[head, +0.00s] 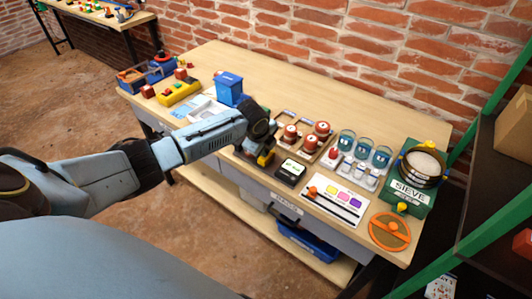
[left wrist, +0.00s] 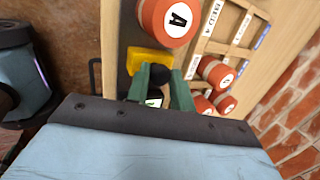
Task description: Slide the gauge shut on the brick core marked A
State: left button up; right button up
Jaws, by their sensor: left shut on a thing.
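The brick core marked A (left wrist: 168,18) is a round red core with a white label, at the top of the left wrist view. I cannot make it out in the head view, where my gripper covers that area. The gauge's yellow part (left wrist: 148,60) lies just below the core, with a dark round knob (left wrist: 168,74). I cannot tell whether the yellow part touches the core. My left gripper (left wrist: 160,88) has its green fingers shut around the knob. In the head view the left gripper (head: 262,148) is over the bench beside the yellow part (head: 265,159).
Several more red cores (head: 311,143) stand in a wooden rack to the right. A black device (head: 291,172), glass jars (head: 363,150), a green sieve box (head: 408,190) and a blue bin (head: 229,88) share the bench. A brick wall (head: 350,50) is behind.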

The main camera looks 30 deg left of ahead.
pick_arm(q)
jog(key=shift+a, duration=0.1)
jog(key=shift+w+a, duration=0.15)
jog(key=shift+a, duration=1.35)
jog(key=o, duration=0.9)
jog(key=shift+c, duration=0.2)
jog(key=shift+d+f, duration=0.1)
notch_tip(320, 180, up, 7)
jog(key=p, duration=0.6)
jog(key=shift+p, duration=0.4)
